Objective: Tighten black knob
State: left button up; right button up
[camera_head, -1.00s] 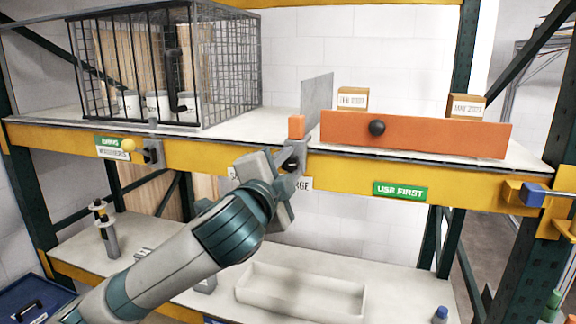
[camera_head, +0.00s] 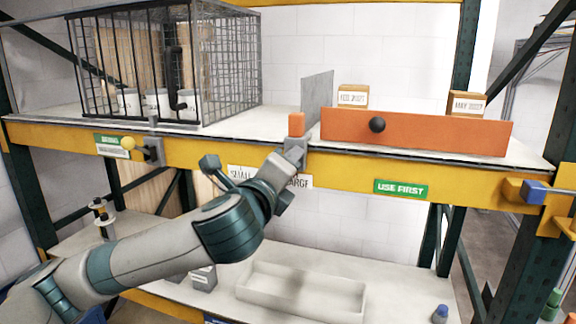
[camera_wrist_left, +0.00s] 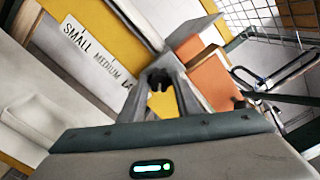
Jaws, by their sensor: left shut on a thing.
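My left gripper (camera_head: 287,163) reaches up from the lower left to the grey bracket (camera_head: 296,148) on the yellow shelf beam. An orange block (camera_head: 296,124) tops this bracket, beside an upright grey plate (camera_head: 317,100). In the left wrist view the fingers (camera_wrist_left: 159,88) are closed around a small dark piece, the black knob (camera_wrist_left: 158,76), on the bracket's front. The fingers and bracket mostly hide it in the head view. Another black ball knob (camera_head: 377,125) sits on the long orange panel (camera_head: 450,136) to the right, apart from the gripper. My right gripper is out of view.
A size label (camera_wrist_left: 90,50) is on the beam beside the gripper. A wire cage (camera_head: 225,70) stands at left on the shelf. Two small boxes (camera_head: 352,96) (camera_head: 467,104) stand behind the orange panel. A white tray (camera_head: 300,290) lies on the lower shelf.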

pick_arm(q)
jog(key=shift+r+m, duration=0.1)
jog(key=shift+m, duration=1)
jog(key=o, duration=0.9)
jog(key=shift+o, duration=0.7)
jog(key=shift+w, duration=0.1)
